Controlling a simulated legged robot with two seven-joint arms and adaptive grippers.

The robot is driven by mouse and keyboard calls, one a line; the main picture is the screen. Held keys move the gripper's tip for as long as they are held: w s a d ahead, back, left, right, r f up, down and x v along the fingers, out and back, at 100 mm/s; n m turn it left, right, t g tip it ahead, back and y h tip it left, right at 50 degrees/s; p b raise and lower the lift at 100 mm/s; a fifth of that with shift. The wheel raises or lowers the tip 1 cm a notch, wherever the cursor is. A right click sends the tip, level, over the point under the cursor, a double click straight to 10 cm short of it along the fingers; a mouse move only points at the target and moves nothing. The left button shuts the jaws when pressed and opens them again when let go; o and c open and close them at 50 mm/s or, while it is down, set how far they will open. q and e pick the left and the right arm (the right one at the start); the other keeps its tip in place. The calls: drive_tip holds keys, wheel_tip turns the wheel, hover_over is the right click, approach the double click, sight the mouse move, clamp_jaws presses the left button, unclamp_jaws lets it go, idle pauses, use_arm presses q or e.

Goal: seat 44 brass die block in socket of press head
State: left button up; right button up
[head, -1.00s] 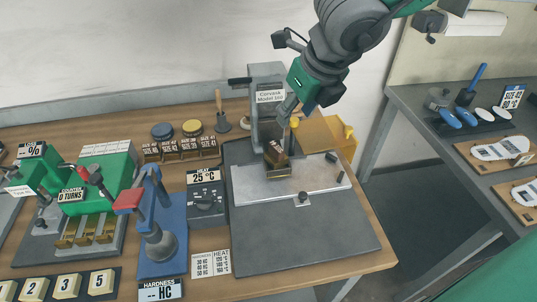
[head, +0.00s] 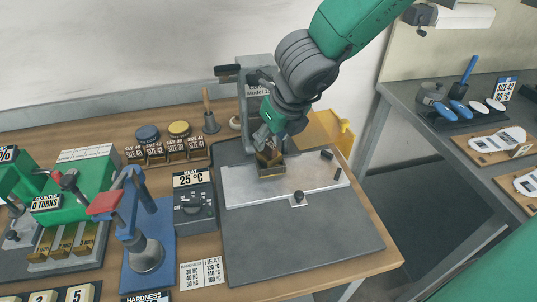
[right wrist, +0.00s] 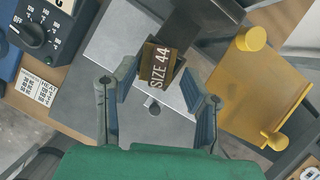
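The brass die block (head: 268,158), a dark block with a brass edge, stands tilted at the socket of the press head (head: 272,171) below the press column. In the right wrist view the block (right wrist: 158,66) shows its "SIZE 44" label, turned a little against my fingers. My right gripper (head: 268,143) is close above the block. Whether the block's base is fully inside the socket is hidden. My left gripper is not in view.
A yellow part (head: 325,130) stands right of the press. The front grey mat (head: 300,245) is clear.

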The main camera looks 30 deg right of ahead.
drive_tip(key=x, duration=0.3)
drive_tip(key=shift+f, duration=0.15)
drive_tip(key=shift+c, duration=1.2)
clamp_jaws()
wheel_tip(320, 180, up, 17)
drive_tip(key=p, duration=0.5)
drive_tip(key=m+h, duration=0.2)
drive_tip(key=m, duration=0.2)
hover_over(269, 143)
drive_tip(key=f, duration=0.9)
drive_tip(key=shift+w+f, duration=0.15)
drive_tip(key=shift+w, duration=0.05)
drive_tip(key=shift+s+f, duration=0.1)
drive_tip(key=shift+f, duration=0.2)
